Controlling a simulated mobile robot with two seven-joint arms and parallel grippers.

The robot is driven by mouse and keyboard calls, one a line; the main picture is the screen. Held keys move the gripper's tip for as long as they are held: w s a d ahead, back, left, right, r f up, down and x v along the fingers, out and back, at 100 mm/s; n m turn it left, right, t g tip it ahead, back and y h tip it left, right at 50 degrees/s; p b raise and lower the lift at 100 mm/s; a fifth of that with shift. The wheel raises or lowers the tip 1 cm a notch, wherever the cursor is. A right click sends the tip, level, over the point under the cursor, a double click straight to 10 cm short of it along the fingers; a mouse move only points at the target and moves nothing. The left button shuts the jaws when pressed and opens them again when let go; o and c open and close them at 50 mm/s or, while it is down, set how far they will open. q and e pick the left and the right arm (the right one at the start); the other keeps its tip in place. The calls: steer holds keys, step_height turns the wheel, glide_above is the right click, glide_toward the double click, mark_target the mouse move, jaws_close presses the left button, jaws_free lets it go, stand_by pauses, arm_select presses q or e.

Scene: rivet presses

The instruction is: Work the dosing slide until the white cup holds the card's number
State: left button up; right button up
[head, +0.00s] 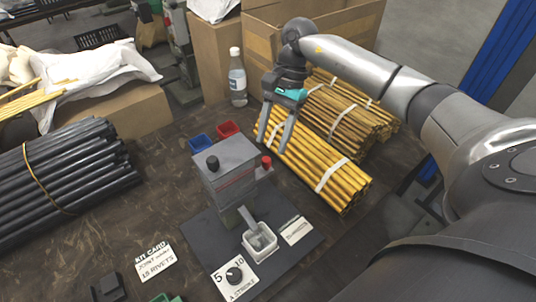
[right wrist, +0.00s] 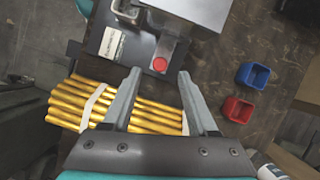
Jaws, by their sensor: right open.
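The grey dosing press (head: 228,160) stands on a dark base plate, with a black knob (head: 212,163) on top and a red knob (head: 266,162) at its right side. Its chute (head: 246,215) leads down to the white cup (head: 261,242); the cup's contents are too small to tell. The dial (head: 234,275) reads 5 and 10 "a stroke"; its pointer is unclear. The kit card (head: 154,261) says 15 rivets. My right gripper (head: 274,142) is open and empty, beside the press. In the right wrist view the red knob (right wrist: 160,64) shows between the fingertips. My left gripper is out of view.
A bundle of yellow rods (head: 330,180) lies under and right of my right gripper. Blue (head: 201,143) and red (head: 228,129) bins stand behind the press, near a bottle (head: 237,80). Black rods (head: 65,180) lie at left. The table between them and the press is clear.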

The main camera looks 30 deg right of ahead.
mark_target(266, 159)
steer(key=shift+x, duration=2.4)
jaws_close()
